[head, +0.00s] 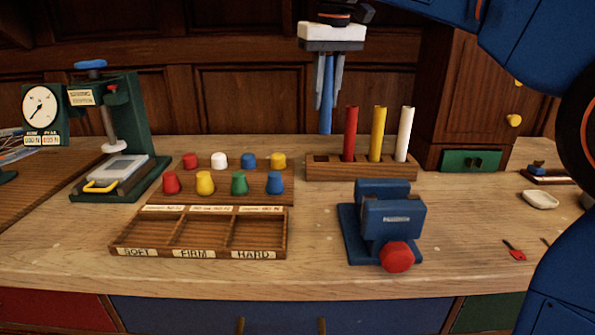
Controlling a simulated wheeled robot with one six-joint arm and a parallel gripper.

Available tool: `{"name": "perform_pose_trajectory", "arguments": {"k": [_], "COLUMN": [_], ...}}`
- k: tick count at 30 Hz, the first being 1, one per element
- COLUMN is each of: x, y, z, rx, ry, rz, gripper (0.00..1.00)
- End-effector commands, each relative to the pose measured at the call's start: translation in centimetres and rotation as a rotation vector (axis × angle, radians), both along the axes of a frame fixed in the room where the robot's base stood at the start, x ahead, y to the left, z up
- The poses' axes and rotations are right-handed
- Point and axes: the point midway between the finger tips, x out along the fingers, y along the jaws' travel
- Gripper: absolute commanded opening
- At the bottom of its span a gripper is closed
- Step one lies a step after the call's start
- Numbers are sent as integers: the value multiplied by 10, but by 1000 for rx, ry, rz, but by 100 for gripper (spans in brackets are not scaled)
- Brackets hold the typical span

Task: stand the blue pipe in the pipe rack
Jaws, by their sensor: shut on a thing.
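The blue pipe (327,96) is upright between the fingers of my gripper (327,85), which is shut on it. The pipe's lower end is near the left end of the wooden pipe rack (375,171), at about the height of the rack's back edge in the picture. I cannot tell whether it is over the empty slot or behind the rack. The rack holds a red pipe (350,133), a yellow pipe (378,134) and a white pipe (404,134), all upright. An empty hole shows at the rack's left end.
A blue vise with a red knob (386,222) stands in front of the rack. A block of coloured pegs (222,182) and a sorting tray (198,255) stand left. A green press (120,140) is far left. A wooden cabinet (455,90) stands behind right.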

Motion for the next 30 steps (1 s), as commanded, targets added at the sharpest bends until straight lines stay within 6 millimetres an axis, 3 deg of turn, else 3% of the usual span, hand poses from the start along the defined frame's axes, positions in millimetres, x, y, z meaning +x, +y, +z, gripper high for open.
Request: {"name": "perform_pose_trajectory", "arguments": {"k": [6,12,20,30], "x": [11,11,11,11], "y": [-9,-9,-9,-9], "z": [-20,-52,-71,-108], "rx": [0,0,0,0], "ry": [1,0,-1,-1], "rz": [-20,-20,-20,-20], "gripper": [0,0,0,0]}}
